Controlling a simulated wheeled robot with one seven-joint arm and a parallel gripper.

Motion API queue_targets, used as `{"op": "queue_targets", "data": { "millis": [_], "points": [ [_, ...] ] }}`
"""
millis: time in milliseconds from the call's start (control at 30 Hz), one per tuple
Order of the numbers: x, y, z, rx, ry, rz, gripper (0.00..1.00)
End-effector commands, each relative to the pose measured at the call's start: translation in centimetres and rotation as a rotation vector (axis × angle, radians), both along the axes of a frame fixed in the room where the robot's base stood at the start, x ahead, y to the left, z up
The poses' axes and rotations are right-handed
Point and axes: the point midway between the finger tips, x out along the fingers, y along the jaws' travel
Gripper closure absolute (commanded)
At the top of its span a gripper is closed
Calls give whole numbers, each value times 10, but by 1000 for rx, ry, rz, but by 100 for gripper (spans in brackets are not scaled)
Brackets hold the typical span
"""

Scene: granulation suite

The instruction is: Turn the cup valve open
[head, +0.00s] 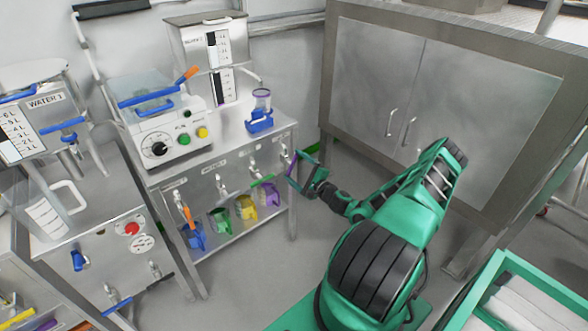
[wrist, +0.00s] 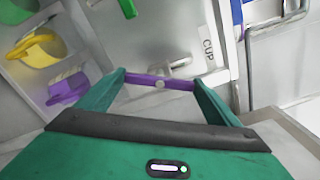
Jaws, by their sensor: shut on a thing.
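The cup valve shows in the wrist view as a purple lever (wrist: 160,82) with a metal body (wrist: 172,70) behind it, beside a white label reading CUP (wrist: 208,48). My gripper (wrist: 157,84) has its green fingers at the two sides of the purple lever and is shut on it. In the head view my gripper (head: 303,172) is at the right end of the metal bench front, by the rightmost valve. The lever is partly hidden there by the fingers.
Yellow (head: 245,206) and purple (head: 268,193) scoops sit below the valves, left of my gripper. A clear cup (head: 262,99) stands in a blue holder (head: 260,122) on the bench. A grey cabinet (head: 430,110) stands right. A green-edged bin (head: 520,290) is at lower right.

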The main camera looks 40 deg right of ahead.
Motion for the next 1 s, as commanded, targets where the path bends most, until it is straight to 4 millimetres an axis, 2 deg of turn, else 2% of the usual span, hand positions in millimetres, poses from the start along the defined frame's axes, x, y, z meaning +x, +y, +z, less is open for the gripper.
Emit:
{"op": "queue_targets", "data": {
  "millis": [500, 1000],
  "points": [
    [0, 2, -3, -407, 5, 5, 36],
    [0, 3, -4, -533, 5, 7, 36]
  ]
}}
